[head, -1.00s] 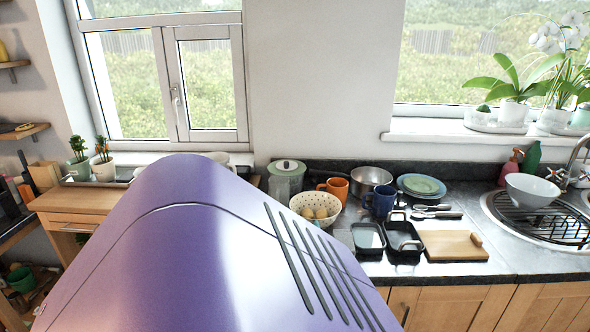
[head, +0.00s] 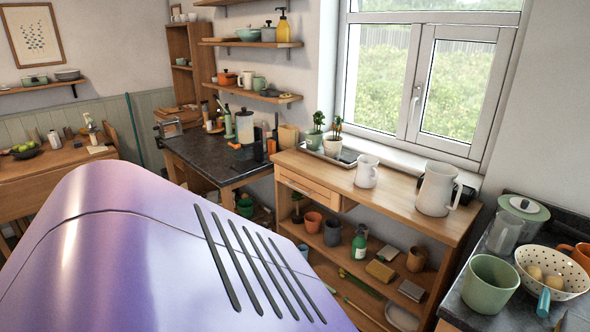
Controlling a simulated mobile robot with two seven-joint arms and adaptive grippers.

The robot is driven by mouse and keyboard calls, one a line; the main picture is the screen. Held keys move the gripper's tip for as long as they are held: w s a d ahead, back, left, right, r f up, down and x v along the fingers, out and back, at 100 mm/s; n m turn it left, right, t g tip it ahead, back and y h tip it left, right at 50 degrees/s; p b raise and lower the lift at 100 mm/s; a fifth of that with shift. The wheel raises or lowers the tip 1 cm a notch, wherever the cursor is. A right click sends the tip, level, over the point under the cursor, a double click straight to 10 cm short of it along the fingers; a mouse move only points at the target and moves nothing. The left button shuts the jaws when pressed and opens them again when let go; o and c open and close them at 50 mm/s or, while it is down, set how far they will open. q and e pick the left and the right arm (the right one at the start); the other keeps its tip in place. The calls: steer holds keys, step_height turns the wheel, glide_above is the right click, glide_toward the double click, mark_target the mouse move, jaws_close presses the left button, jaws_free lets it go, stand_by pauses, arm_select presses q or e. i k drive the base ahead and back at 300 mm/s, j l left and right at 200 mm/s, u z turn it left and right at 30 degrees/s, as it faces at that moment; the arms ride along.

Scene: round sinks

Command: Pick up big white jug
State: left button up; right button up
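The big white jug (head: 434,190) stands upright on the wooden sideboard under the window, near the right end of its top. Its handle is on its right side, in front of a dark object. A smaller white jug (head: 366,171) stands to its left on the same top. Neither of my grippers shows in the head view. A large purple part of my own body fills the lower left of the picture and hides what is behind it.
The sideboard top (head: 327,182) has bare wood left of the jugs. Potted plants (head: 333,137) stand at its back left. At the right, a dark counter holds a green pot (head: 490,284) and a spotted colander (head: 553,271). A dark table (head: 205,156) stands further left.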

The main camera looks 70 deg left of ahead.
mark_target(433, 199)
steer(key=u, duration=1.8)
